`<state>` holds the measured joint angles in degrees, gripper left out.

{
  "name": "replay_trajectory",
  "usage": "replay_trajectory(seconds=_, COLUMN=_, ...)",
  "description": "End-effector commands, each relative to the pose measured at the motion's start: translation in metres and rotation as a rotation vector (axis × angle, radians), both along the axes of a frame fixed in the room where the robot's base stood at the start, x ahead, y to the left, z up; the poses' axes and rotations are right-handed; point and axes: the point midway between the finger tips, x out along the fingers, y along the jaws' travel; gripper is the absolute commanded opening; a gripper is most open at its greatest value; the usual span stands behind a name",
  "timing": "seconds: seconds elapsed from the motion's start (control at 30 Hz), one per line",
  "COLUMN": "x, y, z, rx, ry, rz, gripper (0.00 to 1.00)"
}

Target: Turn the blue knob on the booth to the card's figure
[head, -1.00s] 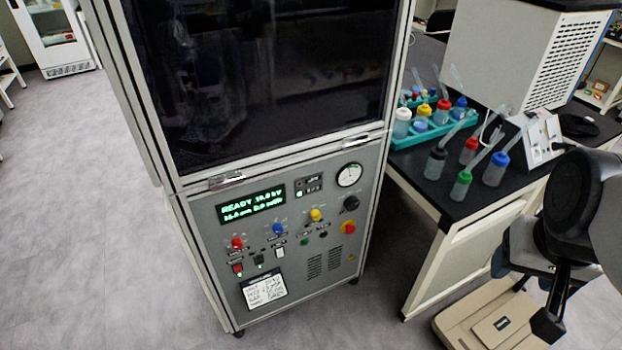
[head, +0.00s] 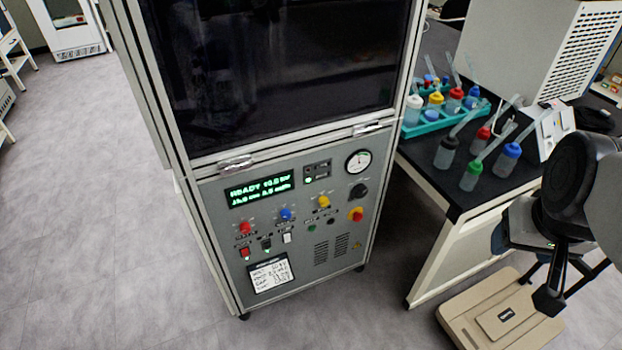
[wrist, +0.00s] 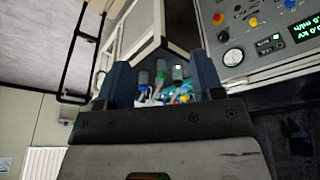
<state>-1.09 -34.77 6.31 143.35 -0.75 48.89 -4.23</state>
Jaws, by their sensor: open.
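The booth (head: 330,262) is a tall grey cabinet with a dark window above a control panel. The blue knob (head: 286,214) sits on that panel between a red knob and a yellow knob; in the wrist view it shows small at the top right (wrist: 290,4). The white card (head: 270,275) is fixed low on the panel; its handwriting is too small to read. A green display (head: 261,189) reads READY, with figures that are blurred. My gripper (wrist: 160,80) is open and empty in the wrist view, well apart from the booth; the head view does not show its fingers.
A black-topped bench (head: 440,185) stands right of the booth, with several capped bottles and a teal tray (head: 430,124). A gauge (head: 358,161), a black knob (head: 358,192) and a red-yellow knob (head: 356,214) share the panel. The floor (head: 110,230) left of the booth is clear.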

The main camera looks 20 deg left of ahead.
Motion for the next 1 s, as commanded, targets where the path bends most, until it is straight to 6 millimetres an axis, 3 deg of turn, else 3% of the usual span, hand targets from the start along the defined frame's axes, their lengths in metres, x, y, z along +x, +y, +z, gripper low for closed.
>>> replay_trajectory(seconds=0.27, x=0.090, y=0.037, z=-0.029, rx=-0.094, ry=-0.150, rz=0.356, gripper=0.61)
replay_trajectory(seconds=0.6, x=0.200, y=0.118, z=-0.088, rx=-0.289, ry=-0.406, rz=0.864, gripper=0.61)
replay_trajectory(seconds=0.8, x=0.247, y=0.176, z=-0.131, rx=-0.434, ry=-0.564, rz=1.136, gripper=0.61)
replay_trajectory(seconds=1.0, x=0.276, y=0.238, z=-0.182, rx=-0.606, ry=-0.730, rz=1.382, gripper=0.61)
